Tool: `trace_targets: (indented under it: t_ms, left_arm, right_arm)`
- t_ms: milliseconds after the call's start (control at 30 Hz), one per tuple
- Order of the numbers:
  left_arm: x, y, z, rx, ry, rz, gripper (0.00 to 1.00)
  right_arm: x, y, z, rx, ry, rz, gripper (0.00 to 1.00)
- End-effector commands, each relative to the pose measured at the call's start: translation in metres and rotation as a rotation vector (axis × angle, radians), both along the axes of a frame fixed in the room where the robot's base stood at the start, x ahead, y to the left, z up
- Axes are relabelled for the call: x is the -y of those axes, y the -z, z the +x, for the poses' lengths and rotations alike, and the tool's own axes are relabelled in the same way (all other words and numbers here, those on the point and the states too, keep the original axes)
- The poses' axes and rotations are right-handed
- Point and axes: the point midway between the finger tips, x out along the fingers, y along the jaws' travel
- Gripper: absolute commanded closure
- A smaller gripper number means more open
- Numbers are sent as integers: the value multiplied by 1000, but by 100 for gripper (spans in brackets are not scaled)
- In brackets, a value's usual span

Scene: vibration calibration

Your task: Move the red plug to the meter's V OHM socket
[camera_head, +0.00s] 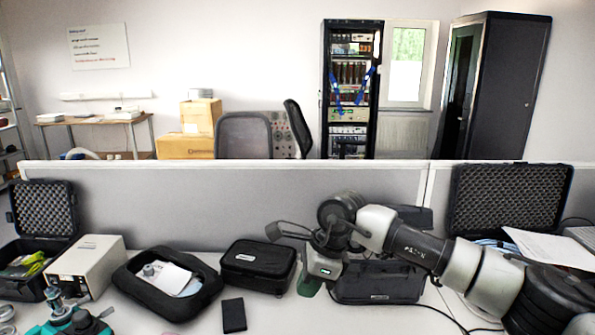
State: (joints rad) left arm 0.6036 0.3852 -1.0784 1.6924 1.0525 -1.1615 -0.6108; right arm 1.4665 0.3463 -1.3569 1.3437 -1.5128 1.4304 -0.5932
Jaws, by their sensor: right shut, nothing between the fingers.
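My right arm reaches in from the right, and its gripper (308,287) points down at the middle of the table. The gripper is shut and empty, between a black case and a black bag. I cannot make out a red plug in this view. I also cannot make out a meter or a V OHM socket; the arm hides part of the table. My left gripper is not in view.
A beige instrument box (87,262), an open black tray (140,292) and a closed black case (258,265) stand on the left. A black bag (385,285) lies behind my arm. A small black object (233,315) lies in front. A grey partition (180,195) bounds the back.

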Motion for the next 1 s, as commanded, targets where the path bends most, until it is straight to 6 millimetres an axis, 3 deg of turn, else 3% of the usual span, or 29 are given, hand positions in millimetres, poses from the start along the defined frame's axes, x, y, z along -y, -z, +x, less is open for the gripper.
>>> trace_targets:
  t_ms: [1000]
  left_arm:
    - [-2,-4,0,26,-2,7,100]
  right_arm:
    - [0,-12,0,0,0,0,100]
